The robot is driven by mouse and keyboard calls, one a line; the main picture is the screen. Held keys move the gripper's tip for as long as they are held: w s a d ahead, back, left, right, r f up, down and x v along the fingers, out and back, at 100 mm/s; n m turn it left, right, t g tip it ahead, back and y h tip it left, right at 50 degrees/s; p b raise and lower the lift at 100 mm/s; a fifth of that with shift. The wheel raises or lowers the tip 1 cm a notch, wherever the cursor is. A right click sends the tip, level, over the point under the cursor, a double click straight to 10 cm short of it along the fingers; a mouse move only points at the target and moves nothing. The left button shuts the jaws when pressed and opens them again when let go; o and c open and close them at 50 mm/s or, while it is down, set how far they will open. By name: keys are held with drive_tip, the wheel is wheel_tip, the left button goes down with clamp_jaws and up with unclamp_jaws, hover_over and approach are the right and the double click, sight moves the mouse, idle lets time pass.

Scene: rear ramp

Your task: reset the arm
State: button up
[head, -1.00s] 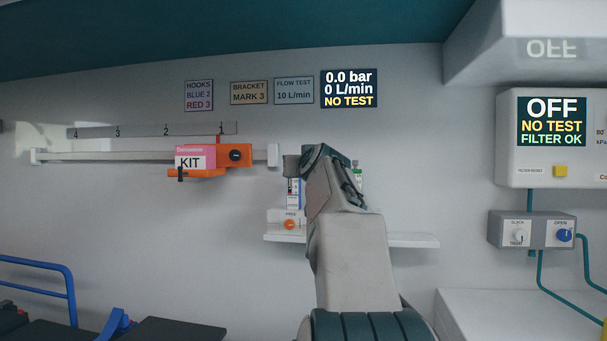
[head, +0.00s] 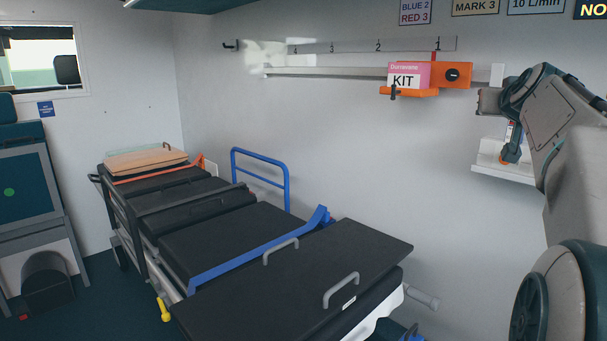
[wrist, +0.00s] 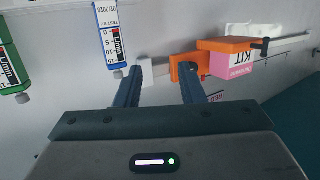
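My gripper (wrist: 160,78) shows in the wrist view with its two dark fingers apart and nothing held between them. Behind the fingers are the rail's end and an orange bracket (wrist: 188,68), with the pink and white KIT box (wrist: 232,64) beyond to the right. In the head view my arm is raised and bent at the right edge, in front of the wall. The fingers cannot be made out clearly there.
The KIT box (head: 405,76) sits in an orange holder on the wall rail (head: 330,72). A white shelf (head: 490,167) is below my arm's end. A stretcher (head: 240,235) with black pads fills the middle and left. A blue rail (head: 262,158) stands beside the wall.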

drive_tip(key=s+a+f+n+g+y+p, duration=0.1)
drive_tip(key=s+a+f+g+y+p, duration=0.1)
drive_tip(key=a+f+p, duration=0.3)
drive_tip(key=s+a+n+g+y+p, duration=0.1)
drive_tip(key=s+a+p, duration=0.1)
drive_tip(key=a, duration=0.6)
drive_tip(key=s+a+f+g+y+p, duration=0.2)
drive_tip(key=s+a+f+p, duration=0.15)
drive_tip(key=a, duration=0.25)
drive_tip(key=s+a+f+g+p, duration=0.2)
drive_tip(key=s+a+p, duration=0.1)
drive_tip(key=s, duration=0.3)
drive_tip(key=s+a+f+n+g+p, duration=0.1)
drive_tip(key=s+a+f+g+p, duration=0.1)
drive_tip(key=s, duration=0.5)
drive_tip(key=s+a+f+n+g+y+p, duration=0.1)
drive_tip(key=s+a+f+g+p, duration=0.1)
drive_tip(key=s+p, duration=0.4)
drive_tip(key=shift+s+a+f+g, duration=0.25)
drive_tip(key=shift+a+f+g, duration=0.15)
drive_tip(key=shift+a+f, duration=0.5)
